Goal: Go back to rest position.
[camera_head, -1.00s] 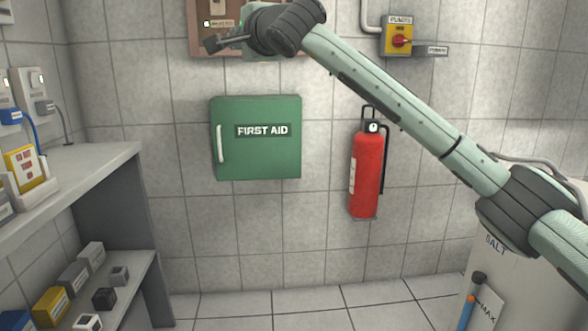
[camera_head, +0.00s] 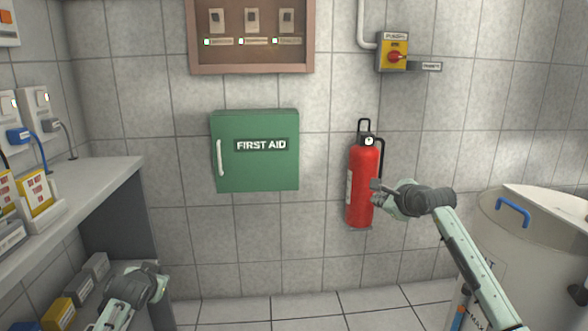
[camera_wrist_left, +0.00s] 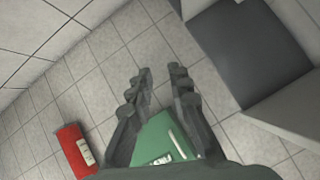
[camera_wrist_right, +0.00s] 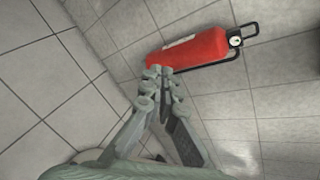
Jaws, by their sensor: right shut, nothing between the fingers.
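My right gripper (camera_head: 377,188) is in front of the red fire extinguisher (camera_head: 362,170) in the head view, overlapping its right side. Its fingertips meet in the right wrist view (camera_wrist_right: 160,72), with nothing between them. Whether it touches the extinguisher cannot be told. My left gripper (camera_head: 150,274) is at the lower left of the head view, by the lower shelf. In the left wrist view its fingers (camera_wrist_left: 160,75) stand apart with an empty gap. The green first aid cabinet (camera_wrist_left: 158,145) shows behind them.
The first aid cabinet (camera_head: 256,172) hangs on the tiled wall below a brown panel (camera_head: 300,60). A yellow switch box (camera_head: 393,52) is at the upper right. A shelf unit (camera_head: 98,178) with devices stands left. A pale tank (camera_head: 545,240) stands right. The floor between is clear.

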